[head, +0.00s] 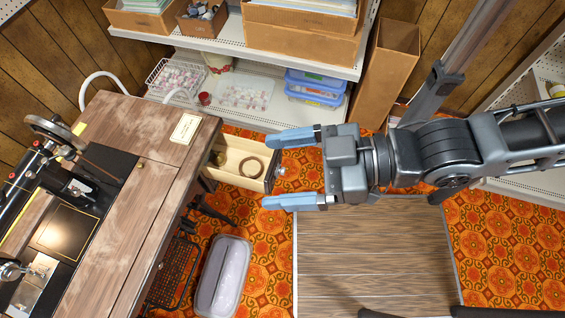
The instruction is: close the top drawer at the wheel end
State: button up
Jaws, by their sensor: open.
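The top drawer (231,164) at the wheel end of the sewing table is pulled out to the right. It is a pale wooden drawer with a dark front and a metal knob (281,171). A dark ring-shaped item (250,167) lies inside it. The sewing table (150,207) stands at the left, with the handwheel (52,127) near its upper end. My gripper (276,171) is open and empty in view. Its blue-tipped fingers lie on either side of the knob in the picture, just right of the drawer front. I cannot tell whether they touch it.
A grey bin (222,278) stands on the patterned floor below the drawer. A shelf (190,42) with boxes, a wire basket and blue containers (315,88) stands behind. A tall cardboard box (387,72) is right of it. The wooden floor panel (375,250) is clear.

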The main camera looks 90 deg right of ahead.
aim_at(235, 148)
jog(key=k+z, duration=0.25)
jog(key=k, duration=0.35)
jog(key=k+z, duration=0.25)
jog(key=k, duration=0.4)
